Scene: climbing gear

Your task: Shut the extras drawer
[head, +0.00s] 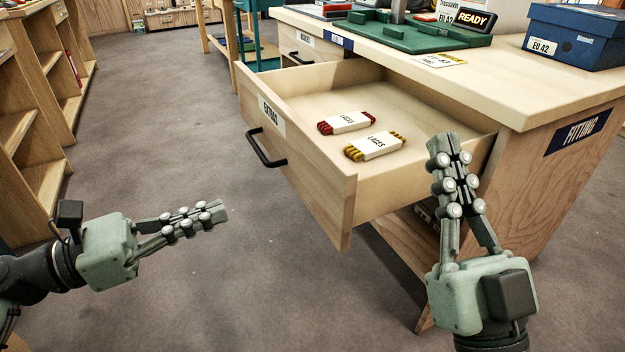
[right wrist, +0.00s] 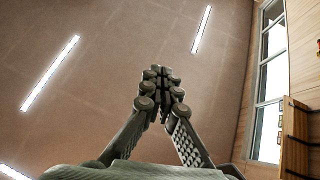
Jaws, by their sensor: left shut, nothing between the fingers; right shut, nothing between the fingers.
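The extras drawer (head: 303,188) is pulled well out of the fitting counter (head: 482,97) in the head view. Its front carries an EXTRAS label (head: 271,115) and a black bar handle (head: 265,150). Red laces (head: 346,122) and yellow laces (head: 375,146) lie inside. My left gripper (head: 222,211) is shut and empty, left of the drawer front and apart from it. My right gripper (head: 446,143) is shut and empty, pointing up beside the drawer's near right side; I cannot tell whether it touches. The right wrist view shows its closed fingers (right wrist: 160,75) against the ceiling.
A green tray (head: 420,36), a READY sign (head: 473,19) and a blue shoebox (head: 575,36) stand on the counter. Wooden shelves (head: 30,130) line the left. The grey carpet (head: 180,130) between shelves and drawer is clear.

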